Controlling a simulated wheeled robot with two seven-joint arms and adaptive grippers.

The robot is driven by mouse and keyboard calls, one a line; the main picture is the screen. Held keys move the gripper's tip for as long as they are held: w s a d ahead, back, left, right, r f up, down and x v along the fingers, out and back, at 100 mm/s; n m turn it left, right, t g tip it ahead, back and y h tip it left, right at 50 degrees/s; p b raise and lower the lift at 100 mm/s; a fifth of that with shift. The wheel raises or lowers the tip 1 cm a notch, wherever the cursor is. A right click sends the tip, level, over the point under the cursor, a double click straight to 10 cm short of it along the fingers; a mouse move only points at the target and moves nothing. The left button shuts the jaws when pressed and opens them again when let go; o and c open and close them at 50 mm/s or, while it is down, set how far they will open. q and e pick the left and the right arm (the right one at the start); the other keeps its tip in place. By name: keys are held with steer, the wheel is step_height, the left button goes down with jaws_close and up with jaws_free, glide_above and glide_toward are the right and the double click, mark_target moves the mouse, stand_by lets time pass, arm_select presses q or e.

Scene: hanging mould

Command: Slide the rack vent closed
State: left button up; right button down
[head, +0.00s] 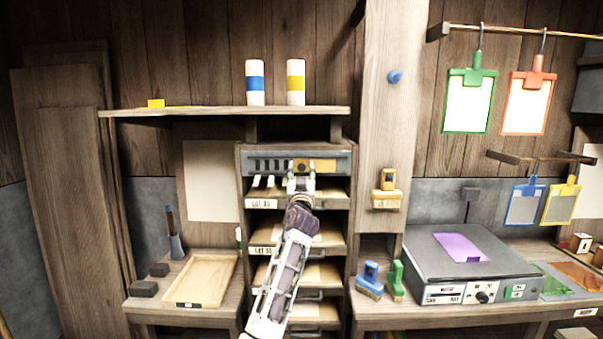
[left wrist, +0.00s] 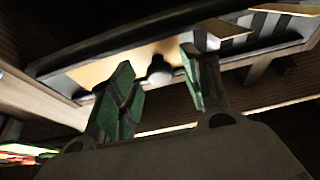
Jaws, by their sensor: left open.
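The rack vent (head: 262,165) is a grey strip across the top of the drying rack, with several dark slots showing at its left. An orange-tan plate (head: 322,166) covers its right part. In the left wrist view, the tan plate (left wrist: 115,68) carries a pale round knob (left wrist: 158,72). My left gripper (head: 301,178) is just in front of the vent. Its green-padded fingers (left wrist: 160,88) are open, one on each side of the knob in the picture; I cannot tell whether they touch it. My right gripper is not in view.
Rack shelves (head: 262,243) with boards lie below the vent. A wooden shelf (head: 215,111) with two banded cylinders (head: 255,83) overhangs the rack. A wooden post (head: 382,130) stands to the right. A wooden tray (head: 203,280) lies on the left bench.

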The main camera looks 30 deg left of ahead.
arm_select(q)
steer(key=shift+c, duration=0.4)
jaws_close()
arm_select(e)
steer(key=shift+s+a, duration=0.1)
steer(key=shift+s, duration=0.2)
